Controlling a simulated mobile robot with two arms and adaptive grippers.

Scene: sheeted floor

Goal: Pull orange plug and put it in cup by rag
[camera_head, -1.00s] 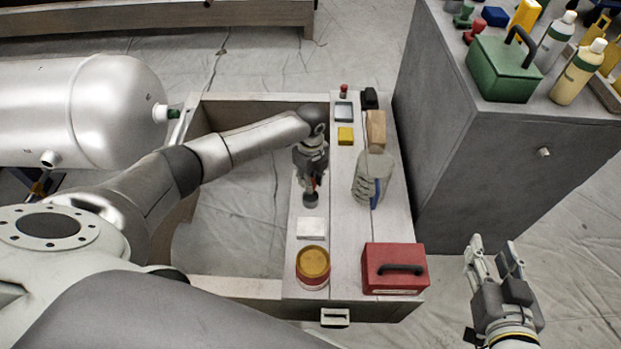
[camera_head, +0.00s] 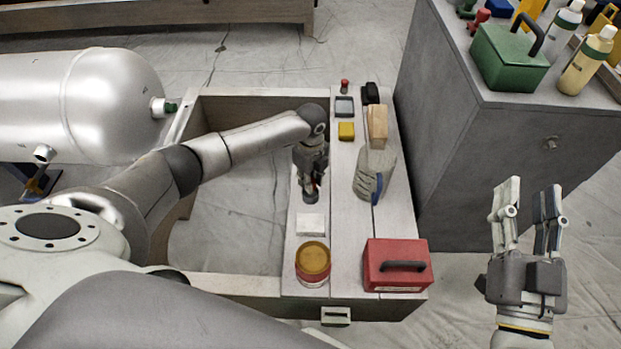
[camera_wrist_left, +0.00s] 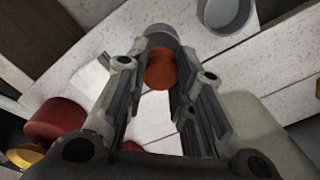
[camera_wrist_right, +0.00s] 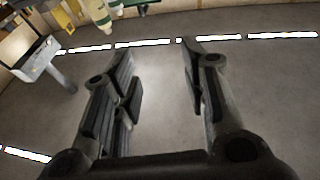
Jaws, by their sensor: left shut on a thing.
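The orange plug (camera_wrist_left: 161,68) is between the fingers of my left gripper (camera_wrist_left: 160,75), which is shut on it. A grey cup (camera_wrist_left: 163,35) is directly beyond the plug; how deep the plug sits in it I cannot tell. It shows below the gripper in the head view (camera_head: 310,197). A second grey cup (camera_wrist_left: 228,12) stands apart at the top of the left wrist view, open and seemingly empty. My right gripper (camera_head: 527,185) is open and empty, right of the bench.
A grey cabinet (camera_head: 470,150) stands right. A tank (camera_head: 90,100) is left.

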